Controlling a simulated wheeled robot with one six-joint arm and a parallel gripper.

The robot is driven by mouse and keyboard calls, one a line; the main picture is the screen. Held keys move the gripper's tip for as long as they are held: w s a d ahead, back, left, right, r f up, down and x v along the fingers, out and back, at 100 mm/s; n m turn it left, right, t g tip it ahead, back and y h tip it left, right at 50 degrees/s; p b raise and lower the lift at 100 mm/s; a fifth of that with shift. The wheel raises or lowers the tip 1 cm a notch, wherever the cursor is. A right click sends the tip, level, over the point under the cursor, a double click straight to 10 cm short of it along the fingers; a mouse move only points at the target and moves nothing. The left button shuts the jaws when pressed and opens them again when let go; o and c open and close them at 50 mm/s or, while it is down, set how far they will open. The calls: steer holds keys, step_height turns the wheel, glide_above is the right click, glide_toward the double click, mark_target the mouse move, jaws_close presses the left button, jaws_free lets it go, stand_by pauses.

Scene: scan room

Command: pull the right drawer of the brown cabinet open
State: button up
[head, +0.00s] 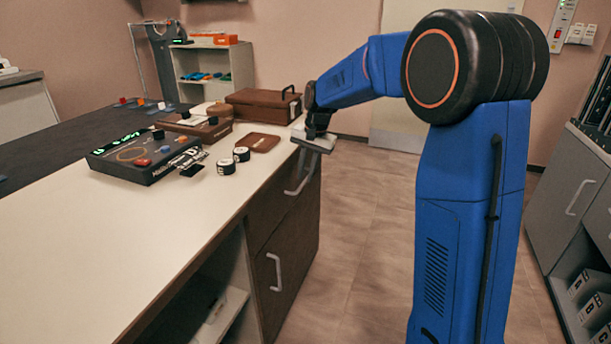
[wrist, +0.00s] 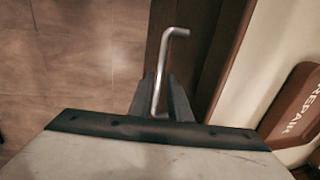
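The brown cabinet (head: 288,240) is built under the right end of the pale counter. Its upper drawer front, just under the countertop, carries a bent metal handle (head: 299,182). A second metal handle (head: 275,272) is on the front lower down to the left. My gripper (head: 308,160) points down beside the counter's right edge, at the upper handle. In the wrist view, my gripper (wrist: 160,92) has its two dark fingers on either side of the silver handle (wrist: 164,62), with a narrow gap showing. It looks open around the bar. The drawer front looks closed.
On the counter (head: 110,230) stand a dark device (head: 140,158), two small round pots (head: 233,162) and brown boxes (head: 262,105). A brown REPAIR item (wrist: 300,105) lies near the edge. The tiled floor (head: 365,230) is clear. Grey cabinets (head: 575,195) stand right.

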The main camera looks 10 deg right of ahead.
steer(key=shift+a+f, duration=0.1)
steer(key=shift+f, duration=0.55)
jaws_close()
steer(key=s+d, duration=1)
steer(key=d, duration=0.4)
steer(key=s+d, duration=1)
steer(key=d, duration=0.4)
steer(key=shift+s+d+r, duration=0.1)
jaws_free()
